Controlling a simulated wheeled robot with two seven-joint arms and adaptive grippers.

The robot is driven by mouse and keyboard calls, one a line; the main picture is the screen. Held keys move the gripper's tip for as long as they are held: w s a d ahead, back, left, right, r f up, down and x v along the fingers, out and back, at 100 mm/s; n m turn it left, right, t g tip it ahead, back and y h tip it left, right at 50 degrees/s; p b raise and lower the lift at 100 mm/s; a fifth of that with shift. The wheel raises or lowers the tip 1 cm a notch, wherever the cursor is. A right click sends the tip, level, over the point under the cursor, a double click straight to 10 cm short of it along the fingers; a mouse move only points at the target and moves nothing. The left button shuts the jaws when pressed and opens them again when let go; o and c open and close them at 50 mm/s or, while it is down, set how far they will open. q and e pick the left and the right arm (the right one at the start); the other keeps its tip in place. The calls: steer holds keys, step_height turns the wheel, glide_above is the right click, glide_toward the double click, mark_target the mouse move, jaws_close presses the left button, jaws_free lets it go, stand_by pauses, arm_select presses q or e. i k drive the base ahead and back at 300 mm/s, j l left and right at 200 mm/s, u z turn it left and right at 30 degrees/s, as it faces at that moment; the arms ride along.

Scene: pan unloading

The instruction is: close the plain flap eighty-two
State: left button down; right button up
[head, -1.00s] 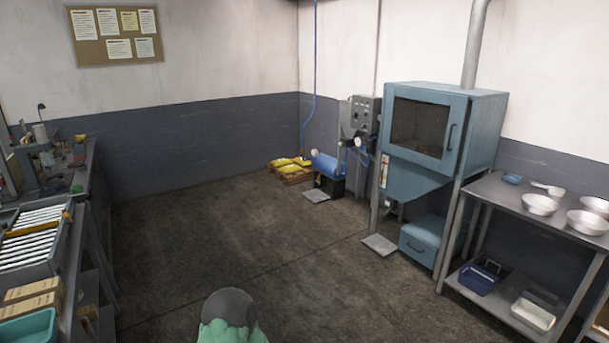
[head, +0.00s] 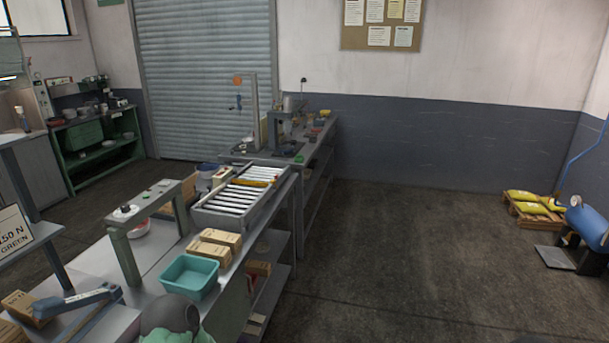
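I cannot make out any flap marked eighty-two in the head view. Small brown cartons (head: 208,251) sit on the workbench near a teal bin, and they look closed. Another brown carton (head: 20,305) lies at the lower left beside a blue-grey lever tool. No number is readable on any of them. Neither of my grippers is in view; only a rounded grey and green part of mine shows at the bottom edge.
The long workbench carries a teal bin (head: 189,276), a roller tray (head: 243,195) and a grey stand (head: 130,245). A green shelf unit (head: 100,150) stands back left. Yellow sacks (head: 533,201) lie on a pallet at right. The floor (head: 400,260) between is clear.

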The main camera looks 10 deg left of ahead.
mark_target(188, 184)
steer(key=i+u, duration=0.25)
steer(key=u, duration=0.2)
steer(key=i+l+u, duration=0.2)
steer(key=u, duration=0.25)
steer(key=i+l+u, duration=0.2)
steer(key=u, duration=0.25)
steer(key=l+u, duration=0.1)
steer(key=u, duration=0.25)
steer(key=i+l+u, duration=0.1)
steer(key=u, duration=0.25)
steer(key=l+u, duration=0.15)
steer(key=u, duration=0.25)
steer(key=i, duration=0.05)
